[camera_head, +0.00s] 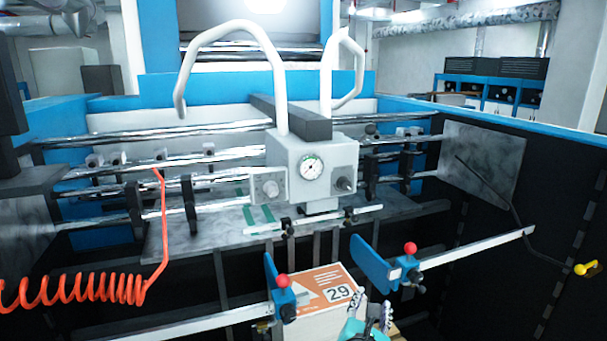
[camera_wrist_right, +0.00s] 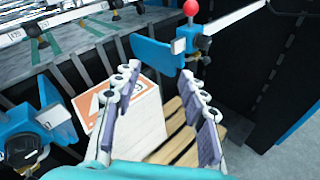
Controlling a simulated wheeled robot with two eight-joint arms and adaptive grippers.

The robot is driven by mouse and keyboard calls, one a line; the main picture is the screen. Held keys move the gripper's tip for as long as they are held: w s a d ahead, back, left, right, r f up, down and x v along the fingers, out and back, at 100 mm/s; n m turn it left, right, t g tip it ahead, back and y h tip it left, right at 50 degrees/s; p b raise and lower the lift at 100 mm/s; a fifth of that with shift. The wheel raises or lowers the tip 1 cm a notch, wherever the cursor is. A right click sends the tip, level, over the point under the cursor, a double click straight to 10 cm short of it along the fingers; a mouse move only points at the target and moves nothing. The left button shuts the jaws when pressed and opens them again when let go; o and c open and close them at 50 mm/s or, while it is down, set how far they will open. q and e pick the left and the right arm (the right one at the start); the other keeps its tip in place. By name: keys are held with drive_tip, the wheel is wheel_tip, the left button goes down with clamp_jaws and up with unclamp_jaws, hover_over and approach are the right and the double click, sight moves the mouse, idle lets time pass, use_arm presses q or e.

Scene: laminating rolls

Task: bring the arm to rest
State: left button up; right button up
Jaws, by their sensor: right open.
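My right gripper (camera_head: 377,318) shows at the bottom centre of the head view, in front of a white box with an orange and white label marked 29 (camera_head: 328,290). In the right wrist view the two fingers of the right gripper (camera_wrist_right: 165,98) stand apart with nothing held between them. The white box (camera_wrist_right: 150,122) is beyond and to the left of the fingers, on a wooden pallet (camera_wrist_right: 182,140). My left gripper is not seen in either view.
Blue side guides with red knobs flank the box, one at the left (camera_head: 279,290) and one at the right (camera_head: 390,268). A grey unit with a gauge (camera_head: 312,168) stands behind. An orange coiled hose (camera_head: 90,290) hangs at the left. Dark panels close off the right side.

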drive_tip(key=s+d+f+m+g, duration=0.3)
drive_tip(key=s+d+f+m, duration=0.2)
drive_tip(key=m, duration=0.3)
drive_tip(key=s+a+f+m+g+y, duration=0.1)
drive_tip(key=s+f+m, duration=0.4)
drive_tip(key=m, duration=0.5)
drive_tip(key=s+f+m+g+y, duration=0.3)
drive_tip(key=s+m, duration=0.4)
drive_tip(key=m, duration=0.3)
drive_tip(key=shift+s+a+f+g+y, duration=0.35)
drive_tip(key=shift+f+y, duration=0.35)
drive_tip(key=shift+f, duration=0.25)
drive_tip(key=shift+w, duration=0.1)
